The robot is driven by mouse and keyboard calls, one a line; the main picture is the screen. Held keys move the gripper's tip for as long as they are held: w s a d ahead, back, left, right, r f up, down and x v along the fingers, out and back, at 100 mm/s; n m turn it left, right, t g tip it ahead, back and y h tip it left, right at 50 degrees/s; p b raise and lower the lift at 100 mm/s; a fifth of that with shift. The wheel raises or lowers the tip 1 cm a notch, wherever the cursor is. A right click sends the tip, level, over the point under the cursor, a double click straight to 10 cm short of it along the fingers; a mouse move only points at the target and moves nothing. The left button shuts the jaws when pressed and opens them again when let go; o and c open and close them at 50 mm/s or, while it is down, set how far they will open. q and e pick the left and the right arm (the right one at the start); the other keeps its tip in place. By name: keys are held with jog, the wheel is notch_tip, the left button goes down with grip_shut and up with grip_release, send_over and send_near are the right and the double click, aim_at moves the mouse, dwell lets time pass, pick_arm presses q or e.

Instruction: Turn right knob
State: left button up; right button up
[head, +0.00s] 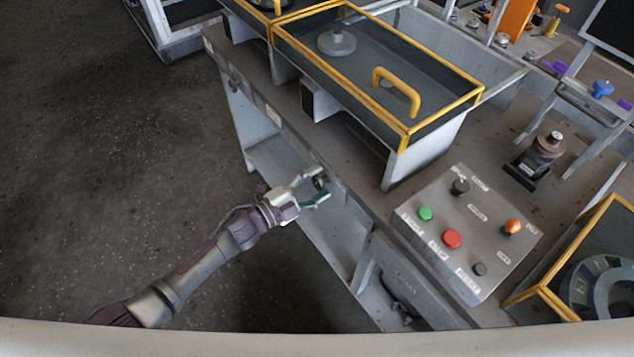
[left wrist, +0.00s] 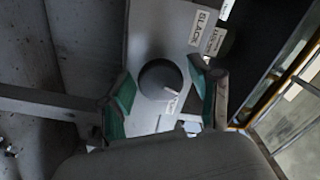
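A dark round knob (head: 321,183) sits on the front face of the grey bench, mostly hidden by my left gripper in the head view. In the left wrist view the knob (left wrist: 160,79) is a dark disc with a white pointer mark, on a light grey panel. My left gripper (head: 314,191) is open, its green-padded fingertips (left wrist: 163,98) on either side of the knob. Small gaps seem to show between the pads and the knob. Another small dark knob (head: 233,86) is farther left on the bench front. My right gripper is not in view.
A control box (head: 470,232) with coloured buttons is on the bench at right. A yellow-framed cover with a handle (head: 397,90) stands behind the knob. White labels (left wrist: 204,27) are beside the knob. The floor at left is clear.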

pick_arm(q)
jog(key=shift+s+a, duration=0.1)
jog(key=v, duration=1.1)
jog(key=shift+s+a, duration=0.2)
jog(key=shift+a, duration=0.15)
